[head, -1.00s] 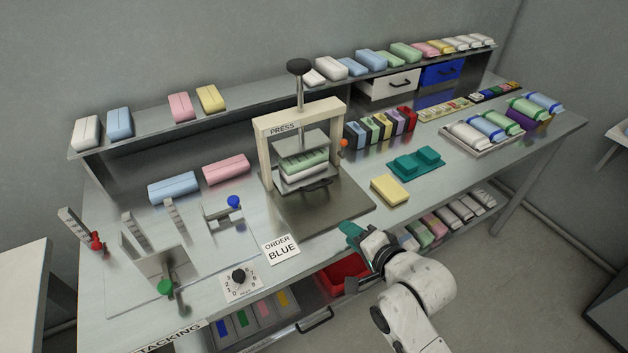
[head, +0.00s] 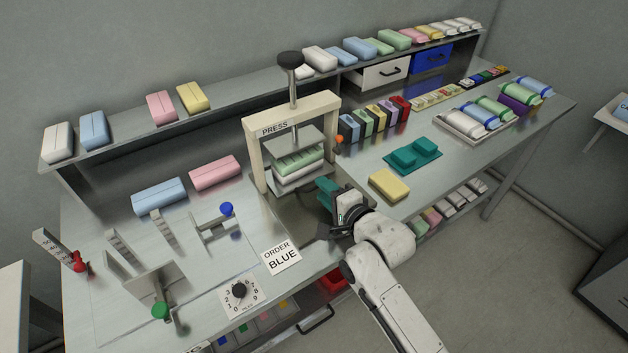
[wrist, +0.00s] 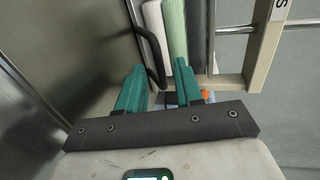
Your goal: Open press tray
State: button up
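The press (head: 290,110) is a cream frame with a black-knobbed screw and a grey plate. The fingers are apart; contact with the handle cannot be told. In the head view my gripper (head: 325,190) is in front of the press and hides the handle.
An ORDER BLUE card (head: 282,256) and a dial (head: 239,292) lie near the front edge. A yellow block (head: 389,185) and a teal fixture (head: 414,154) are right of the press. Blue (head: 158,196) and pink (head: 215,173) blocks lie left.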

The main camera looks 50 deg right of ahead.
jog(key=shift+x, duration=2.55)
jog(key=shift+c, duration=0.4)
grip_shut()
jog(key=shift+s, duration=0.1)
